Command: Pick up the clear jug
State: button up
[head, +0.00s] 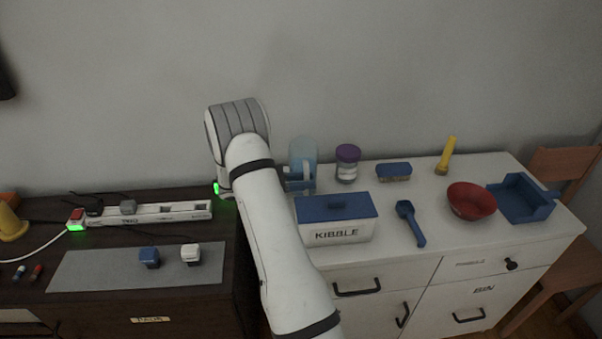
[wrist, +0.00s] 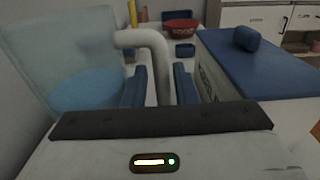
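The clear jug (head: 303,152) stands upright at the back left of the white cabinet top, close to the wall. It is see-through with a bluish tint. In the wrist view the jug (wrist: 75,70) fills the left side, and its pale handle (wrist: 158,58) curves down between my two blue fingers. My gripper (head: 300,182) is low at the jug's front; it also shows in the wrist view (wrist: 160,85). The fingers stand either side of the handle with a slim gap, so it looks open around it. The handle's lower end is hidden behind my gripper.
A white KIBBLE box (head: 337,232) with a blue lid (head: 335,207) stands close to the right of my gripper. A purple-lidded jar (head: 347,163), blue brush (head: 394,171), yellow torch (head: 447,156), blue scoop (head: 411,223), red bowl (head: 471,200) and blue tray (head: 521,197) are further right.

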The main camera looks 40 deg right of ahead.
jog(key=shift+s+d, duration=0.2)
jog(key=shift+d, duration=0.05)
grip_shut()
dwell(0.3)
